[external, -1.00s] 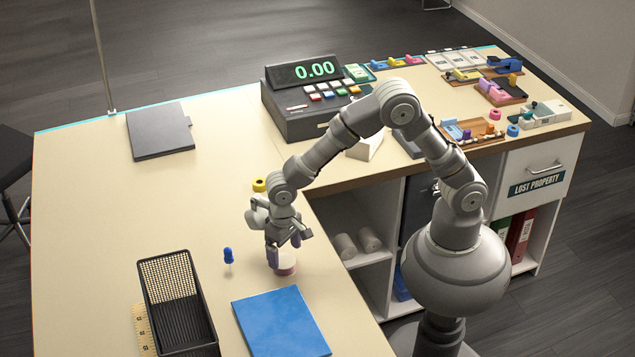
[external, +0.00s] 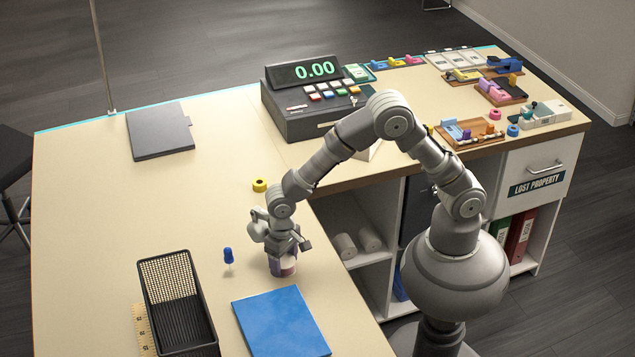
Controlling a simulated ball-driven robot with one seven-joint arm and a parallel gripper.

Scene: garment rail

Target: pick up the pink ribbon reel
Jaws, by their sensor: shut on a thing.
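The fingers and wrist hide part of the reel. I cannot tell whether the reel is touching the counter or slightly above it.
A blue pushpin-shaped thing (external: 228,256) stands left of the gripper. A black mesh basket (external: 178,302) and a blue folder (external: 280,322) lie nearer. A yellow reel (external: 260,185) and a cash register (external: 315,110) are farther back. The counter's left middle is clear.

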